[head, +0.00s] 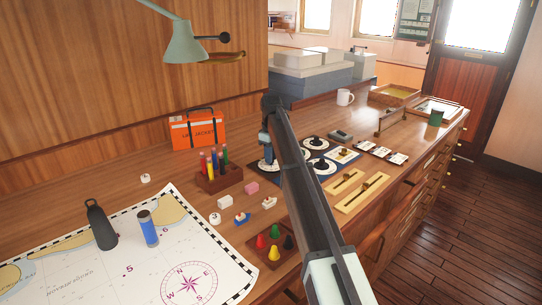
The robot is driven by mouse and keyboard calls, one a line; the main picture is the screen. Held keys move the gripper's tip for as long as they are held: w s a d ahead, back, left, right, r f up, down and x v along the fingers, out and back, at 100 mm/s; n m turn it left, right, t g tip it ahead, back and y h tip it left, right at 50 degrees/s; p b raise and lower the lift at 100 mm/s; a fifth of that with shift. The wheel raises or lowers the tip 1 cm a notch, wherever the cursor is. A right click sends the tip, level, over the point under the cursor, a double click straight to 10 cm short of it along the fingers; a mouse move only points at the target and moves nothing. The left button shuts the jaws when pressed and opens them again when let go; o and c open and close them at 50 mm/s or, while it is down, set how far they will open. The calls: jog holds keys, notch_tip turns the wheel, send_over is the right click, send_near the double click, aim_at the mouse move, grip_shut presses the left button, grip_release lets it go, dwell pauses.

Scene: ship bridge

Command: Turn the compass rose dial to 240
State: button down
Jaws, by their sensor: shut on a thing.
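My gripper (267,152) points down at a round dial (268,168) on a dark blue plate, just right of the pen block. It is shut on the dial, which I take to be the compass rose dial. My arm and gripper hide much of the dial, so its knob, pointer and numbers cannot be read. Other round black-and-white dials (320,166) lie on dark plates to the right, just past my arm. A printed compass rose (189,284) is on the chart at the front left.
A wooden block with coloured pens (219,176) stands close left of my gripper. Small blocks and a tray of coloured pegs (268,244) lie in front. An orange life jacket case (198,129) stands behind. Wooden slider boards (356,190) lie right. A green lamp (185,42) hangs above left.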

jog(key=shift+n, duration=1.1)
jog(key=c, duration=0.9)
grip_release()
notch_tip(320, 180, up, 14)
jog(key=shift+f, duration=0.1)
